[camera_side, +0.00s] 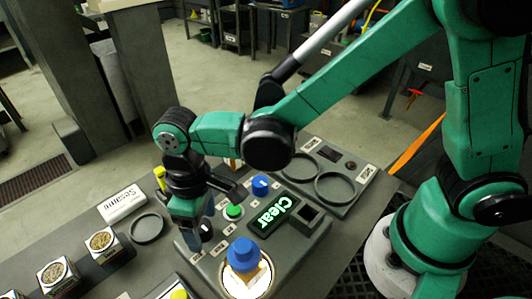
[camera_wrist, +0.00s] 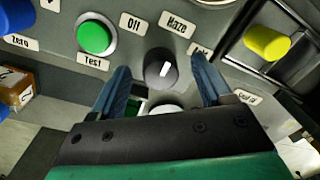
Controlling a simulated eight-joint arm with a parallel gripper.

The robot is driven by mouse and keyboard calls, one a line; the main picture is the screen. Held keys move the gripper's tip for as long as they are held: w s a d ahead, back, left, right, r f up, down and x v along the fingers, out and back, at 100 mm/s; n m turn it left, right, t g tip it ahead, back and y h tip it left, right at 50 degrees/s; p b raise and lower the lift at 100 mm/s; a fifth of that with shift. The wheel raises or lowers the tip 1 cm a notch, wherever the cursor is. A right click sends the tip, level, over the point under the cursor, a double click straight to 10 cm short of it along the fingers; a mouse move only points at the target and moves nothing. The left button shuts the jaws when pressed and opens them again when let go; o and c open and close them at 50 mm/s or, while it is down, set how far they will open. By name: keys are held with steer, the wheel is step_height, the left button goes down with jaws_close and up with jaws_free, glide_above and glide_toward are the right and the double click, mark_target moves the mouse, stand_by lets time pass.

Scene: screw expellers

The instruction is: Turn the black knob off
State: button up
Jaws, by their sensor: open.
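The black knob (camera_wrist: 160,68) is on the grey panel, in the middle of the wrist view. Its white pointer mark stands nearly upright in the picture. An "Off" label (camera_wrist: 131,22) sits to its upper left and a "Haze" label (camera_wrist: 178,23) to its upper right. A third label is partly hidden by the right finger. My gripper (camera_wrist: 161,65) is open, with one blue finger on each side of the knob and visible gaps between. In the side view my gripper (camera_side: 203,213) is low over the panel's left part, and it partly hides the knob area.
A green button (camera_wrist: 95,38) labelled "Test" is left of the knob. A yellow knob (camera_wrist: 267,42) is at the right. In the side view, a blue knob (camera_side: 260,185), a "Clear" display (camera_side: 273,215) and a blue-topped lit part (camera_side: 243,255) stand close by.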

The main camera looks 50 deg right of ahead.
jaws_close()
steer(key=shift+n, duration=0.3)
steer(key=n, duration=1.1)
stand_by(0.4)
steer(key=shift+n, duration=0.3)
jaws_free()
